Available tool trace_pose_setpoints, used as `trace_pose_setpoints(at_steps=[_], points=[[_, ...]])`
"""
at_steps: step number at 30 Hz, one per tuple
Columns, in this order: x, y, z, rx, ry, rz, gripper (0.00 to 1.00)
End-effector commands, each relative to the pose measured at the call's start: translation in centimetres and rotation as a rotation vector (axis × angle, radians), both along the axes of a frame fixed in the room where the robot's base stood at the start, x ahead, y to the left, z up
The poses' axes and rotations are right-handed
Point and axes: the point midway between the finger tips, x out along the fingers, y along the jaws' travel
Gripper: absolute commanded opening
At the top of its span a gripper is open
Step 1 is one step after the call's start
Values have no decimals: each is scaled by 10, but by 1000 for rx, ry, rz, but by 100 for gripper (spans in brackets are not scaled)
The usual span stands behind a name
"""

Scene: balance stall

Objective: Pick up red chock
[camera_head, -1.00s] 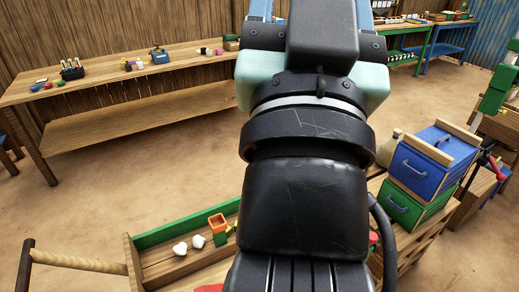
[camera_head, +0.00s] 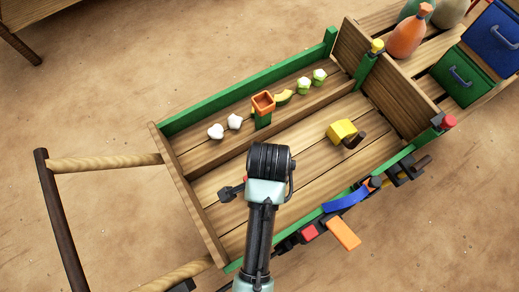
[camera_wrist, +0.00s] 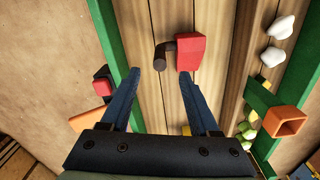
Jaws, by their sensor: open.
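The red chock (camera_wrist: 191,51), a red block with a dark brown round handle, lies on the plank floor of the cart in the wrist view. My gripper (camera_wrist: 160,72) is open, its two blue fingers pointing toward the chock. The chock is just beyond the fingertips and a little right of their middle, with its handle nearer the middle. Nothing is between the fingers but planks. In the head view my arm mostly hides the chock and the fingers.
A yellow chock (camera_head: 342,131) lies farther right on the cart floor. A side strip holds white lumps (camera_head: 235,121), an orange-topped green holder (camera_head: 263,103) and green-white pieces (camera_head: 304,85). Green rails (camera_head: 250,98) edge the cart. Tools hang outside the near rail, including an orange block (camera_head: 343,234).

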Motion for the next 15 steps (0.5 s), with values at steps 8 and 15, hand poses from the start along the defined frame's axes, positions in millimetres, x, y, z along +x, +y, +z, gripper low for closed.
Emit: trace_pose_setpoints(at_steps=[8, 15], points=[[1, 0, -46, -1, -4, 2, 62], [0, -1, -66, -1, -1, 2, 62]])
